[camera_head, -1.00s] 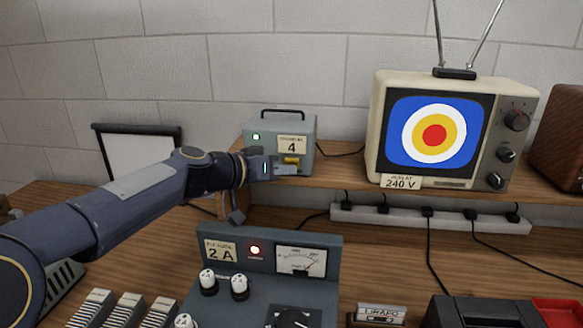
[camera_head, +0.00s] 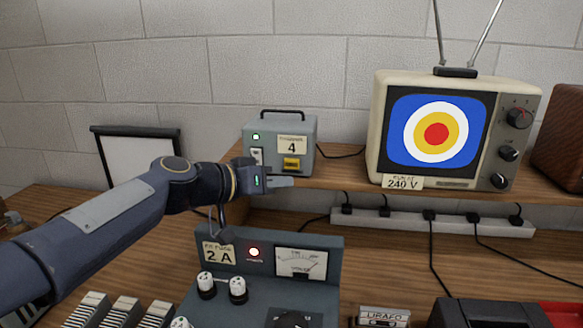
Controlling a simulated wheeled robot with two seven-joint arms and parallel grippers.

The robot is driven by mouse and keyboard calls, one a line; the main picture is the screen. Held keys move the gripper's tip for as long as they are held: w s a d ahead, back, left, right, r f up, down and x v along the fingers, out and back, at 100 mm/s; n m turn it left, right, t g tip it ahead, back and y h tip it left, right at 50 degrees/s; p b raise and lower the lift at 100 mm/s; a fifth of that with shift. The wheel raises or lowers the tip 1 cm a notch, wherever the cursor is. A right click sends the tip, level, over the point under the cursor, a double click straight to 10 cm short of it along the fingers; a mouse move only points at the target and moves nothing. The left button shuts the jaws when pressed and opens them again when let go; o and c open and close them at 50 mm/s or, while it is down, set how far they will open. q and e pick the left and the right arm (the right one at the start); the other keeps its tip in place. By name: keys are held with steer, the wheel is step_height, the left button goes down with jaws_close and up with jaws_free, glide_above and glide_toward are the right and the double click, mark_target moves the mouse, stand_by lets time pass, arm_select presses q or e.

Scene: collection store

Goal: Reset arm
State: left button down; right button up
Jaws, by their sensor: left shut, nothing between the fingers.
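My left arm comes in from the left, and its gripper (camera_head: 282,182) is in front of the shelf edge. It is shut and empty, with its fingers pointing right. A grey box (camera_head: 281,140) labelled 4, with a handle, a lit green lamp and a yellow part on its front, stands on the shelf just behind and above the gripper. The gripper appears apart from it. My right gripper does not show.
A television (camera_head: 452,132) with a target picture stands on the shelf at right. A power strip (camera_head: 430,222) with cables runs below it. A fuse panel (camera_head: 270,262) labelled 2 A, with a red lamp and meter, stands below the gripper. A cassette (camera_head: 383,316) lies at the front.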

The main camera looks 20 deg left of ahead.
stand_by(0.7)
arm_select(q)
steer(key=s+d+f+g+y+p, duration=0.1)
steer(key=s+f+g, duration=0.1)
steer(key=s+f, duration=0.3)
steer(key=s+d+f+n+g+y+p, duration=0.1)
steer(key=s+f, duration=0.5)
steer(key=s, duration=0.6)
steer(key=s+d+f+n+g+y+p, duration=0.1)
steer(key=s+d+f+g+p, duration=0.1)
steer(key=s+f+g, duration=0.2)
steer(key=shift+s+d+f, duration=0.1)
steer(key=shift+s+f, duration=0.3)
steer(key=shift+s, duration=0.35)
steer(key=shift+s+d+f, duration=0.15)
steer(key=shift+s+f, duration=0.2)
steer(key=shift+s, duration=0.45)
steer(key=shift+s+d+f, duration=0.1)
steer(key=shift+s+f, duration=0.3)
steer(key=shift+s, duration=0.35)
